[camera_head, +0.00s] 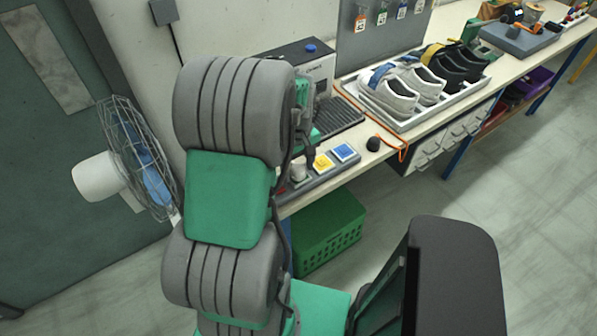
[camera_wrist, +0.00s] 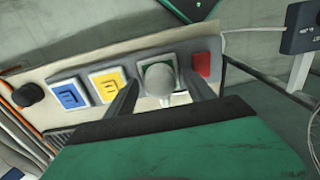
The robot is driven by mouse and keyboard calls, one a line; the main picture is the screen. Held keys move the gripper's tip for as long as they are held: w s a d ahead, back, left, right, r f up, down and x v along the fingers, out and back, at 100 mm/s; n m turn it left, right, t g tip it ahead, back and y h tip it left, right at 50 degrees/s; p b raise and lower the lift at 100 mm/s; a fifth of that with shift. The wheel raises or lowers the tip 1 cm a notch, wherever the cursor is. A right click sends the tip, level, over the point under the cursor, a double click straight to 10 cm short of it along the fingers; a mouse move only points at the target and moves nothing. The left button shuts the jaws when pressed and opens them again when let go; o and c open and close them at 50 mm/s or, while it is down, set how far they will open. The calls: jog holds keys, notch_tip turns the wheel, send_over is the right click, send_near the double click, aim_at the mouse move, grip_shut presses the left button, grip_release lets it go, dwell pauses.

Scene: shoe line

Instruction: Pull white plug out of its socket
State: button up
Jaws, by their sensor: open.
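The white plug (camera_wrist: 159,76) is a rounded pale knob on a square socket (camera_wrist: 147,67) of the grey strip, seen in the wrist view. In the head view the white plug (camera_head: 299,168) shows just right of my arm. My gripper (camera_wrist: 163,82) is open, with one dark finger left of the plug and one right of it. I cannot tell whether either finger touches the plug. The gripper's fingers are hidden by my arm in the head view.
The strip also carries a yellow socket (camera_wrist: 108,84), a blue socket (camera_wrist: 70,96) and a red block (camera_wrist: 202,66). A shoe tray (camera_head: 399,124) lies along the bench; a green crate (camera_head: 330,232) stands below.

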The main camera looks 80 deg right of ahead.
aim_at(298, 167)
grip_shut()
dwell(0.7)
jog(key=shift+r, duration=0.2)
jog(key=shift+r+p, duration=2.1)
jog(key=shift+r, duration=0.75)
